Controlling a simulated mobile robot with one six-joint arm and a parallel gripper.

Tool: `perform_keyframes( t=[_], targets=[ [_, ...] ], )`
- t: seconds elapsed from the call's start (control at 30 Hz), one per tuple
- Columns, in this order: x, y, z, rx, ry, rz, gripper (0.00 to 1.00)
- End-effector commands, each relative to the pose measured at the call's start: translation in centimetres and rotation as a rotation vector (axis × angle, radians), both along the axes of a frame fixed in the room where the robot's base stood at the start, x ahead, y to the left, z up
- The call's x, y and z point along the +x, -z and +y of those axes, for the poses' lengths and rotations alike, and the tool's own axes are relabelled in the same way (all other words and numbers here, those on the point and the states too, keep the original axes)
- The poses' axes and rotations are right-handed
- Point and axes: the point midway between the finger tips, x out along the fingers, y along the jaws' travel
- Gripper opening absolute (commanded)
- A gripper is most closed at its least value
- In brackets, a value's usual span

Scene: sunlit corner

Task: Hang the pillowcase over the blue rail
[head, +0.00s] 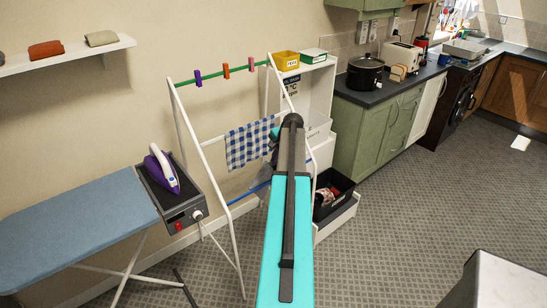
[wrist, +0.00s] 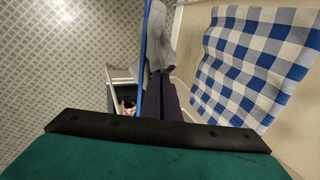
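A grey cloth, which I take to be the pillowcase (wrist: 161,38), bunches at the tips of my gripper (wrist: 160,76) in the wrist view. The dark fingers are close together on it. The blue rail (wrist: 143,80) runs beside the fingers and close against the cloth; I cannot tell whether the cloth lies over it. In the head view the blue rail (head: 240,197) is low on the white drying rack (head: 190,132). A little grey cloth (head: 256,174) shows left of my arm, which hides most of it and my fingers.
A blue-and-white checked cloth (head: 247,146) hangs on the rack, close to my gripper. The green rail (head: 214,76) above carries several pegs. An ironing board (head: 75,215) with an iron (head: 164,170) stands left. A black crate (head: 333,196) is right of my arm.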

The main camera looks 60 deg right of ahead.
Motion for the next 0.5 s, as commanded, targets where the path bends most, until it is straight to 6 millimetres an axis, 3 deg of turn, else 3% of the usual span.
perform_keyframes(
  t=[0.5],
  targets=[
    [-4.2,4.0,1.5,-0.039,0.001,-0.12,0.0]
  ],
)
